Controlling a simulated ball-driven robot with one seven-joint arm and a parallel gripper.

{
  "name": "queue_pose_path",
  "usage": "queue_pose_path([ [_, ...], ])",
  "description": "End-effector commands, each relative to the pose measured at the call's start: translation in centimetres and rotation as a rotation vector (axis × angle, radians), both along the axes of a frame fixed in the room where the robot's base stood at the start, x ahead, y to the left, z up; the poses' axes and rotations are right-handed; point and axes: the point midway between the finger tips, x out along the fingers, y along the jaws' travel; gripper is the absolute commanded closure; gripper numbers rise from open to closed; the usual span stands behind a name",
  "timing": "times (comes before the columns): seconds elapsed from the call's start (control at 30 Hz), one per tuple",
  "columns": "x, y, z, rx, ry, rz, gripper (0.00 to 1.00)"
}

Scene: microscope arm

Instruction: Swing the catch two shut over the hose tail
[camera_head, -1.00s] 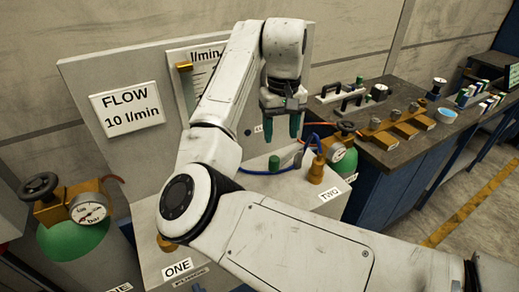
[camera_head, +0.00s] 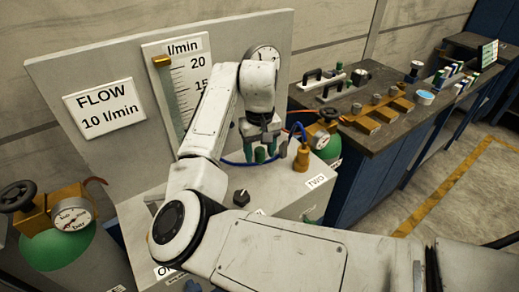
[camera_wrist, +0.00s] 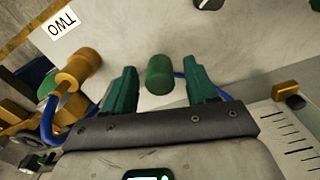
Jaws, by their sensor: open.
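The brass fitting (camera_head: 302,158) stands on the grey box by the TWO label (camera_head: 315,182), with a blue hose (camera_head: 297,130) running to its top. In the wrist view the brass fitting (camera_wrist: 75,77) is at the left with the blue hose (camera_wrist: 47,122) at it. A green cylindrical knob (camera_wrist: 158,75), which may be the catch's handle, is between my fingers in that view, with gaps on both sides. My gripper (camera_head: 265,152) is open, pointing down over the box, left of the fitting. I cannot tell how far the catch is swung.
A flow scale panel (camera_head: 105,105) rises behind the box (camera_head: 215,210). A black knob (camera_head: 241,197) sits on the box top nearer me. A green cylinder with a gauge (camera_head: 62,225) is at left. A dark bench (camera_head: 400,135) with fittings is at right.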

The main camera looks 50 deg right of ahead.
Motion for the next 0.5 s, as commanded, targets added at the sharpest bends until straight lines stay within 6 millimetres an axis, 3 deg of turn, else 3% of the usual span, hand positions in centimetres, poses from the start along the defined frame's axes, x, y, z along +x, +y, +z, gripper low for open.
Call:
queue_pose_path([
  [0.27, 0.02, 0.01, -0.14, 0.000, -0.001, 0.000, 0.43],
  [0.5, 0.03, 0.01, -0.11, 0.000, -0.001, 0.001, 0.66],
])
